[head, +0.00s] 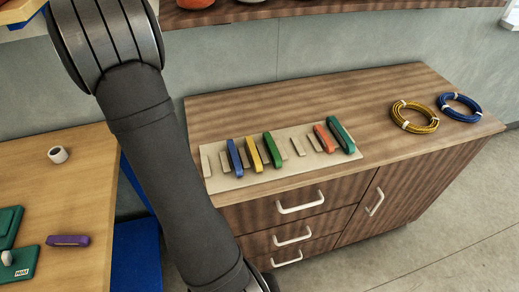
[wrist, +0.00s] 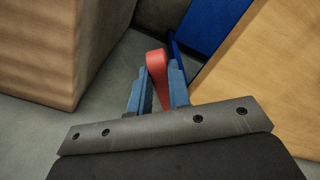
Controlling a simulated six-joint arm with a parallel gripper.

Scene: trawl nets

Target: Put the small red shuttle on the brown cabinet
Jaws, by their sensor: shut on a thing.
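A red shuttle (wrist: 157,68) is between the blue fingers of my gripper (wrist: 158,92) in the wrist view. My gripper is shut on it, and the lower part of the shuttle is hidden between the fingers. The gripper and shuttle are out of sight in the head view, where my arm runs down past the cabinet's left end. The brown cabinet (head: 370,95) stands right of my arm. In the wrist view, its side (wrist: 45,45) is at the upper left, apart from the shuttle, with floor below.
On the cabinet a pale slotted rack (head: 222,183) holds blue, yellow, green, orange-red and dark green shuttles. Yellow (head: 413,117) and blue (head: 461,107) coils lie at its right end. A wooden table (head: 95,190) at left carries a purple shuttle (head: 68,241). The cabinet top's middle is clear.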

